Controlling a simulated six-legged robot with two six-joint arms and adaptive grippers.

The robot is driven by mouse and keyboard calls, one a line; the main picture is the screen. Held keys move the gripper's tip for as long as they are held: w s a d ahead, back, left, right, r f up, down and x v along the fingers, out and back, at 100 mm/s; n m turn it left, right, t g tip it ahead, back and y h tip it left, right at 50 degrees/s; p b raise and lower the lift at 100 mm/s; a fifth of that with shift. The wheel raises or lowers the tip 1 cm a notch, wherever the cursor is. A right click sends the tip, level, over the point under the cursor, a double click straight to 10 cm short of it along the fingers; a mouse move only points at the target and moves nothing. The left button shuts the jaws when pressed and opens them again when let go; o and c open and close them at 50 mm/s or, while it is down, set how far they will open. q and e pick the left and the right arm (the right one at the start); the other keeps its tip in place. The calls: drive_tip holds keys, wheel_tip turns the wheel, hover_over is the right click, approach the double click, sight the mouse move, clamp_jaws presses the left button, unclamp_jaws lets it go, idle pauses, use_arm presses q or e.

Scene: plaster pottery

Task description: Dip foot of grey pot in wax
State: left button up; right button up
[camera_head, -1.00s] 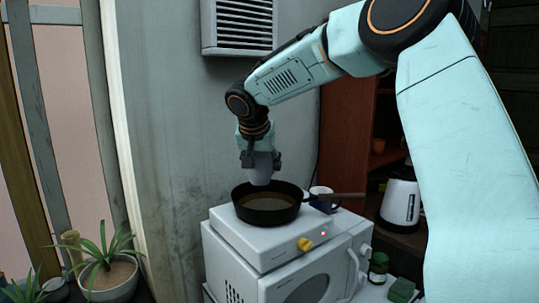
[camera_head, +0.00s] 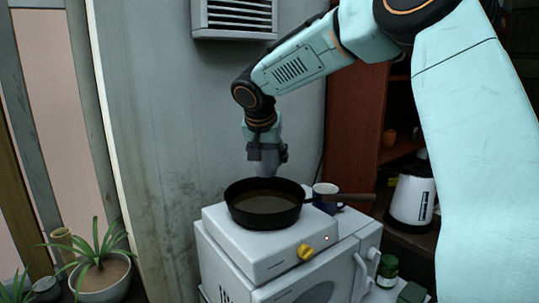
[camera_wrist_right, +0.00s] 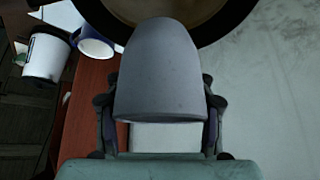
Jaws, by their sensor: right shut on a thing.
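My right gripper (camera_head: 265,152) is shut on the grey pot (camera_head: 271,165), seen above the back rim of a black pan (camera_head: 262,222). In the right wrist view the pot (camera_wrist_right: 165,75) is large and smooth grey, between the two fingers (camera_wrist_right: 160,125), its narrower end towards the pan (camera_wrist_right: 240,25). Brown wax (camera_head: 264,204) lies in the pan. In the head view the pot's lower end is apart from the wax; the exact gap is hard to tell. My left gripper is not in view.
The pan stands on a white hotplate (camera_head: 250,250) with a yellow knob (camera_head: 305,252), on a white appliance (camera_head: 340,285). A blue and white mug (camera_head: 327,197) stands behind the pan handle (camera_head: 350,197). A white kettle (camera_head: 410,200), green jar (camera_head: 388,270) and potted plant (camera_head: 100,270) stand nearby.

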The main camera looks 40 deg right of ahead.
drive_tip(key=f, duration=0.1)
drive_tip(key=w+f+b, duration=0.1)
drive_tip(key=f, duration=0.1)
drive_tip(key=shift+f, duration=0.1)
drive_tip(key=shift+s+a+f+b, duration=0.2)
drive_tip(key=shift+s+f+b, duration=0.1)
drive_tip(key=shift+f+b, duration=0.2)
drive_tip(key=shift+s+f+b, duration=0.25)
drive_tip(key=shift+f+b, duration=0.3)
drive_tip(key=shift+b, duration=0.2)
drive_tip(key=shift+w+d+f+b, duration=0.15)
drive_tip(key=shift+w+f+b, duration=0.1)
drive_tip(key=shift+f+b, duration=0.35)
drive_tip(key=shift+w+d+f+b, duration=0.1)
drive_tip(key=shift+w+f+b, duration=0.15)
drive_tip(key=shift+f+b, duration=0.3)
drive_tip(key=shift+f, duration=0.35)
drive_tip(key=shift+a+b, duration=0.1)
drive_tip(key=shift+b, duration=0.2)
drive_tip(key=shift+s, duration=0.15)
drive_tip(key=shift+s+r, duration=0.25)
drive_tip(key=shift+w+f, duration=0.25)
drive_tip(key=shift+w, duration=0.15)
drive_tip(key=shift+s, duration=0.35)
drive_tip(key=shift+w+f, duration=0.25)
drive_tip(key=shift+w, duration=0.05)
